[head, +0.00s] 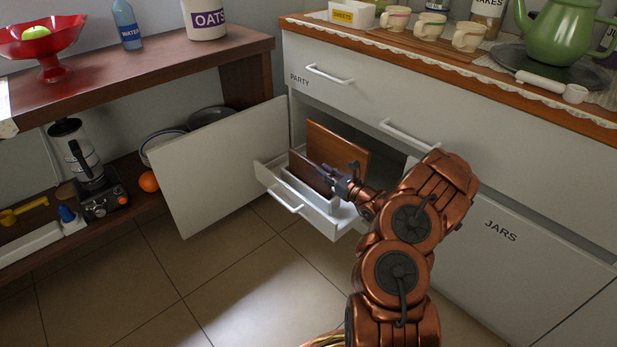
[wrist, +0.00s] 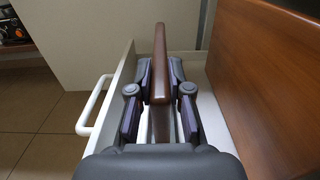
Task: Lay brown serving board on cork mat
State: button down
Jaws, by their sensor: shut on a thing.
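The brown serving board (head: 307,172) stands on edge in the pulled-out lower drawer (head: 333,222). My gripper (head: 338,180) reaches into the drawer from the right and is shut on this board. In the wrist view the board's rounded top edge (wrist: 160,60) runs between the two fingers of my gripper (wrist: 160,85). Its lower part is hidden by the fingers and a drawer divider. I cannot pick out a cork mat with certainty in either view.
A larger orange-brown board (head: 340,148) stands behind in the same drawer; it shows close at right in the wrist view (wrist: 270,70). An open white cabinet door (head: 220,165) stands left of the drawer. The left wooden counter (head: 130,70) has free room in front of the bottle (head: 128,28).

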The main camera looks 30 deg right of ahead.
jog(key=shift+r, duration=0.15)
notch_tip(320, 180, up, 12)
jog(key=p, duration=0.6)
dwell(2.0)
dwell(0.3)
